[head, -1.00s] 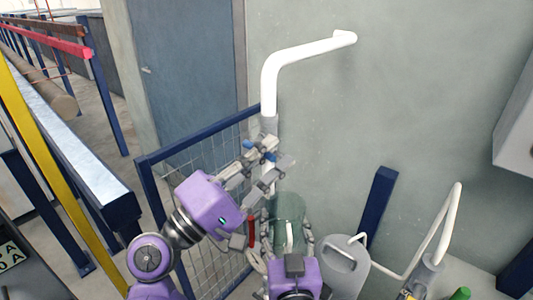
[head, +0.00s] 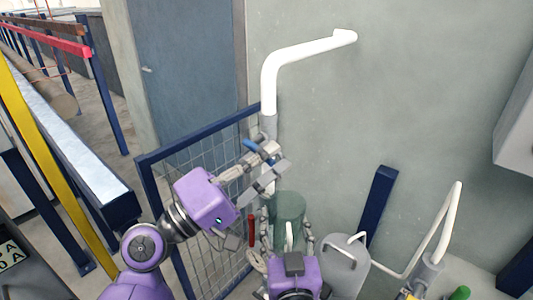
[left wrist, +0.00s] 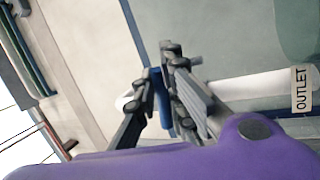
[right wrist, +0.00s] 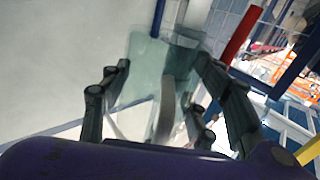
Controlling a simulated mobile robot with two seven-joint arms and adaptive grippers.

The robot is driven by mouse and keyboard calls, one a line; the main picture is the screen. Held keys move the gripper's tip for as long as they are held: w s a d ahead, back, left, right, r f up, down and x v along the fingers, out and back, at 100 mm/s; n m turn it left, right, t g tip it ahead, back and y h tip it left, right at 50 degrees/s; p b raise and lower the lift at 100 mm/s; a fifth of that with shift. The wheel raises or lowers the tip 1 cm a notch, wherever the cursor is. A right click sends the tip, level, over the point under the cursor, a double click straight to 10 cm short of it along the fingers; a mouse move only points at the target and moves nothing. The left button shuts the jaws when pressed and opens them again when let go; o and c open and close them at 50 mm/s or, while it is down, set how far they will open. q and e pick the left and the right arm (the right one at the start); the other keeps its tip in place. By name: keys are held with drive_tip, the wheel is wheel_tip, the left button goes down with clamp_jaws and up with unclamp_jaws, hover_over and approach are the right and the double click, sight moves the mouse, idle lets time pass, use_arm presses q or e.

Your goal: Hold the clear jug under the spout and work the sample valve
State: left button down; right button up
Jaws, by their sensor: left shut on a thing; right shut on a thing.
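The clear jug (head: 290,206) is a green-tinted see-through vessel low in the middle of the head view. My right gripper (head: 289,238) is shut on its pale upright handle (right wrist: 167,105), with a finger on each side in the right wrist view. The sample valve's blue lever (head: 251,145) sits on the white pipe above and left of the jug. My left gripper (head: 266,160) is shut on this lever, which shows between its fingers in the left wrist view (left wrist: 161,102). The spout's end is hidden behind my left gripper, so its alignment with the jug is unclear.
An OUTLET tag (left wrist: 301,88) hangs by the pipe. A blue-framed mesh fence (head: 190,160) stands left of the pipe, with a red handle (head: 251,230) near the jug. A grey can (head: 345,265) stands close right of the jug. The wall fills the back.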

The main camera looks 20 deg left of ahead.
use_arm(q)
drive_tip(key=shift+a+f+m+g, duration=0.15)
drive_tip(key=shift+m+g, duration=0.3)
drive_tip(key=shift+m, duration=0.45)
drive_tip(key=shift+f+m+g, duration=0.25)
drive_tip(key=shift+m+g, duration=0.2)
drive_tip(key=shift+m, duration=0.45)
drive_tip(key=c, duration=2)
unclamp_jaws()
drive_tip(key=shift+c, duration=0.2)
drive_tip(key=shift+h, duration=0.3)
